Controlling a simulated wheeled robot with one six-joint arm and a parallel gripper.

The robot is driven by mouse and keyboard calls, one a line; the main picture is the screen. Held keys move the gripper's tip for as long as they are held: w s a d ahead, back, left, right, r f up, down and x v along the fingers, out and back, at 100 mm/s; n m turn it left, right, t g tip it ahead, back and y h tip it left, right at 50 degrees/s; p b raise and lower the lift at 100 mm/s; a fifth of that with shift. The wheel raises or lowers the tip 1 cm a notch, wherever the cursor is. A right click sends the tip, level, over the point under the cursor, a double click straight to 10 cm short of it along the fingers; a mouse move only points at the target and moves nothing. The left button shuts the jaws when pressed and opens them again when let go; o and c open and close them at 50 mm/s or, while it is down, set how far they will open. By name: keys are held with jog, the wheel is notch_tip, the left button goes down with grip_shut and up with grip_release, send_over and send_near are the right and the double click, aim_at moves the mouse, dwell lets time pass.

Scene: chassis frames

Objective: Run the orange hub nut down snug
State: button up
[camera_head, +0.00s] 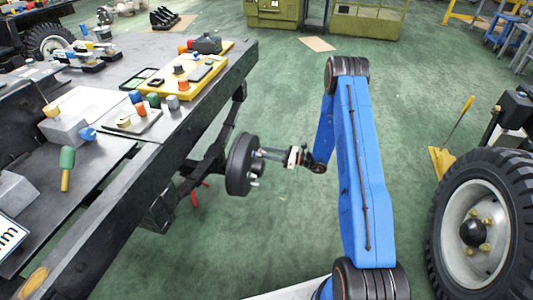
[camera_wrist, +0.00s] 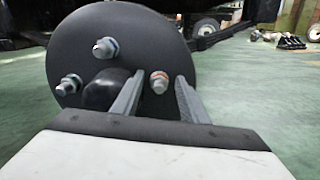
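The dark round hub (camera_head: 240,165) is at the side of the chassis and fills the left of the wrist view (camera_wrist: 135,35). The orange hub nut (camera_wrist: 160,76) shows as a small orange ring around a grey stud tip, right of the black hub centre. My gripper (camera_wrist: 161,76) is open, its two grey fingers pointing at the hub, one on each side of the orange nut. A narrow gap seems to show on both sides; I cannot tell how deep the fingers reach. In the head view my gripper (camera_head: 268,154) is close to the hub face and the nut is hidden.
The chassis rail and workbench (camera_head: 215,110) with tools and trays (camera_head: 195,80) stand left. A large wheel (camera_head: 480,230) stands right. Green floor between is clear.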

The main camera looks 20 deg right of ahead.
jog(key=shift+a, duration=0.1)
grip_shut()
dwell(0.3)
jog(key=m, duration=1.4)
jog(key=f+m, duration=0.1)
jog(key=m, duration=0.6)
jog(key=shift+w+d+m, duration=0.25)
jog(key=shift+m, duration=0.15)
dwell(0.4)
